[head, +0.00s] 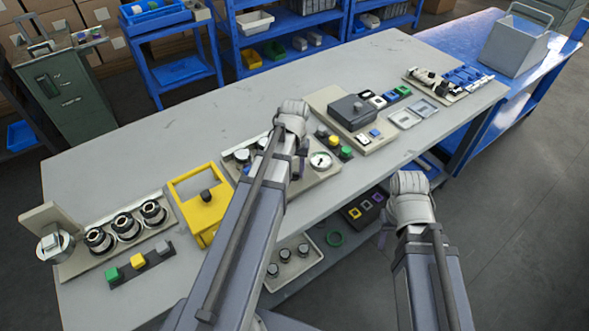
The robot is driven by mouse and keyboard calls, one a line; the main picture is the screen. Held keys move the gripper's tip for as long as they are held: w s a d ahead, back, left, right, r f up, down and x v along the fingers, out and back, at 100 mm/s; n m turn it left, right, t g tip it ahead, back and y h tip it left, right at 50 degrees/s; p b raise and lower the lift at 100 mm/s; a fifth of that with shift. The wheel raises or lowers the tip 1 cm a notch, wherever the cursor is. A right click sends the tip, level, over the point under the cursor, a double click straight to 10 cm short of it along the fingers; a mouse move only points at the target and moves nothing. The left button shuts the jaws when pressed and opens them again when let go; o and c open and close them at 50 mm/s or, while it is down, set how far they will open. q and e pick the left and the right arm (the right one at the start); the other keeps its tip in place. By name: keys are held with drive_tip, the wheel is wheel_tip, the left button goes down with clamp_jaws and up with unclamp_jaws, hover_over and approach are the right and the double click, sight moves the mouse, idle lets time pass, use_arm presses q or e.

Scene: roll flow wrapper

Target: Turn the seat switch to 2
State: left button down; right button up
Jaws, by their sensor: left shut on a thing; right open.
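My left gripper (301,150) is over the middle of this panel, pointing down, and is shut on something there. My own wrist and forearm hide the gripped part, which appears to be the seat switch; its setting and markings cannot be read. My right gripper (385,236) is open, off the bench's front edge, its fingers mostly hidden behind its wrist.
A yellow box (198,215) with a black knob and a panel with several round dials (127,226) stand at left. A dark grey box unit (352,112) and small trays (405,119) lie at right. A lower shelf holds a tray (295,270). The bench's back strip is clear.

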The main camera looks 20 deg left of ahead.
sight(294, 173)
use_arm(q)
drive_tip(key=shift+m, duration=0.8)
drive_tip(key=shift+c, duration=2.4)
unclamp_jaws()
drive_tip(key=shift+r, duration=0.15)
wheel_tip(294, 173, up, 8)
drive_tip(key=p, duration=0.8)
drive_tip(key=shift+f, duration=0.2)
drive_tip(key=shift+f, duration=0.1)
